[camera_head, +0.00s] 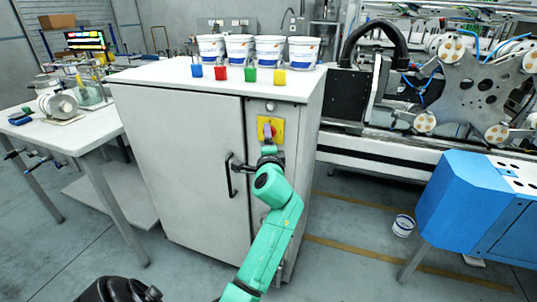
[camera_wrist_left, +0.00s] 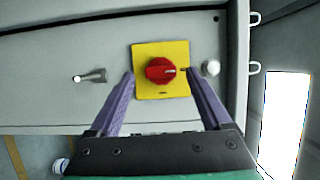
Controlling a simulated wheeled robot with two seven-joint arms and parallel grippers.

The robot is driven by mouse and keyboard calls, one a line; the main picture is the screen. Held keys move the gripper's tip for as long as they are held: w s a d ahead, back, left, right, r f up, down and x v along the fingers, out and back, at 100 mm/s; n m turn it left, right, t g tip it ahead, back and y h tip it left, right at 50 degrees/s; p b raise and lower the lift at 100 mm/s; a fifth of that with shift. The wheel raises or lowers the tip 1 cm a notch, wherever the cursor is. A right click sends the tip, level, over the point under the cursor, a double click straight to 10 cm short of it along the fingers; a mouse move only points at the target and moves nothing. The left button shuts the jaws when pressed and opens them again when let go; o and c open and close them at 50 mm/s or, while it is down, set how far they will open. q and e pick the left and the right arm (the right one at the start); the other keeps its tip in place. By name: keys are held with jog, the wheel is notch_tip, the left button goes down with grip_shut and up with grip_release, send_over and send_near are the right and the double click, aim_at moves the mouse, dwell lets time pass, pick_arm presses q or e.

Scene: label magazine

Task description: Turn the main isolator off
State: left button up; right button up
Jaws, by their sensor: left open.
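The main isolator is a red rotary knob (camera_wrist_left: 156,70) on a square yellow plate (camera_wrist_left: 176,49). In the head view the plate (camera_head: 277,125) is on the upper front of the grey cabinet (camera_head: 185,150), right of the door handle. In the wrist view the knob's white mark points right, toward a small dark mark on the plate. Another mark is at the plate's lower edge; I cannot read either. My left gripper (camera_wrist_left: 160,75) is open, its fingers on either side of the knob; contact is not clear. In the head view the gripper (camera_head: 268,149) partly covers the isolator.
White tubs (camera_head: 240,50) and coloured blocks (camera_head: 250,75) stand on the cabinet top. A black door handle (camera_head: 231,178) sticks out left of my arm. A silver knob (camera_wrist_left: 92,76) and round fitting (camera_wrist_left: 211,68) flank the plate. A blue machine (camera_head: 470,210) stands right.

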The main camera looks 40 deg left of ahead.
pick_arm(q)
jog(key=b+v, duration=0.1)
jog(key=v, duration=1.1)
jog(key=shift+s+b, duration=0.2)
jog(key=shift+b, duration=0.15)
jog(key=shift+d, duration=0.1)
jog(key=w+d+f+m+g+h+p, duration=0.1)
jog(key=w+d+f+h, duration=0.2)
jog(key=f, duration=0.7)
jog(key=w+d+f+m+h+p, duration=0.1)
jog(key=w+d+f+h, duration=0.25)
jog(key=f, duration=0.65)
jog(key=s+d+f+g+h, duration=0.1)
jog(key=s+d+f+g, duration=0.1)
jog(key=f, duration=0.6)
jog(key=s+d+f+g+h, duration=0.1)
jog(key=s+d+f+h, duration=0.1)
jog(key=f, duration=0.6)
jog(key=s+f+n+g+h+p, duration=0.2)
jog(key=s+f+n+g, duration=0.2)
jog(key=s+f, duration=1.25)
jog(key=s+a+f+n+g, duration=0.1)
jog(key=s+f, duration=0.3)
jog(key=s, duration=0.6)
jog(key=s+a+f+n+g, duration=0.1)
jog(key=s+f+n+g, duration=0.2)
jog(key=s, duration=0.8)
jog(key=shift+a+f+n, duration=0.4)
jog(key=shift+f+n, duration=0.1)
jog(key=shift+f, duration=0.45)
